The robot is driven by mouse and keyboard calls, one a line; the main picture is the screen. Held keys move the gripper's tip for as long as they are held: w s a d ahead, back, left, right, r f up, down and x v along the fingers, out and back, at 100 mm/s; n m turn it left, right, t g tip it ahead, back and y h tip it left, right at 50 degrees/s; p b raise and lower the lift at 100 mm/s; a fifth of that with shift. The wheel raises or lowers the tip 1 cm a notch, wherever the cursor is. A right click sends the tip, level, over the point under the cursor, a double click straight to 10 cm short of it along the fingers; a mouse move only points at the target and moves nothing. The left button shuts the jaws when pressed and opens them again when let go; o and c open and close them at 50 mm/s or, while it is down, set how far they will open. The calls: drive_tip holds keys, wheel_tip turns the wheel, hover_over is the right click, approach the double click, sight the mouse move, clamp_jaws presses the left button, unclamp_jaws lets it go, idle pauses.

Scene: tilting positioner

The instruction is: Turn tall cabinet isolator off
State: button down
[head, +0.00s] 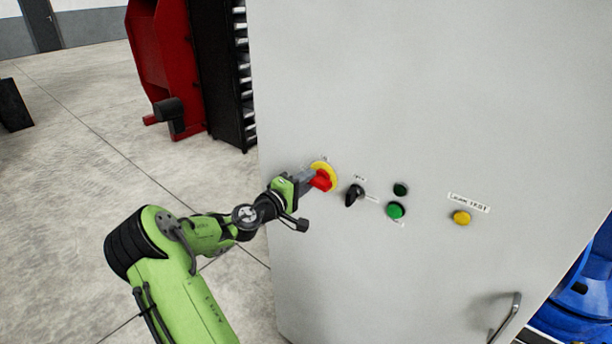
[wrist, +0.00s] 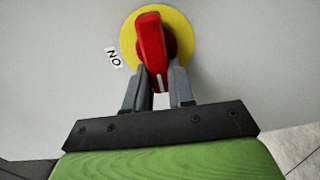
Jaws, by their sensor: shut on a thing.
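The tall cabinet (head: 420,110) is a light grey panel filling the right of the head view. Its isolator (head: 323,179) is a red handle on a yellow round plate, near the cabinet's left edge. In the wrist view the red handle (wrist: 151,45) points up and down the picture, with a white mark at its lower end. A white label reading "NO" or "ON" turned over (wrist: 114,57) sits left of the plate. My gripper (wrist: 160,80) is shut on the lower end of the handle, one grey finger on each side. In the head view my gripper (head: 309,179) partly covers the handle.
Right of the isolator are a black selector knob (head: 354,195), two green buttons (head: 396,210) and a yellow button (head: 461,217). A metal door handle (head: 506,318) sticks out lower right. A red machine (head: 170,65) and black rack (head: 222,75) stand behind. Open floor lies left.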

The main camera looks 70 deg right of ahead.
drive_tip(key=shift+n, duration=0.6)
drive_tip(key=c, duration=1)
unclamp_jaws()
drive_tip(key=shift+d+f, duration=0.1)
drive_tip(key=shift+o, duration=0.2)
drive_tip(key=v, duration=1.5)
drive_tip(key=shift+w+a, duration=0.2)
drive_tip(key=shift+a, duration=0.15)
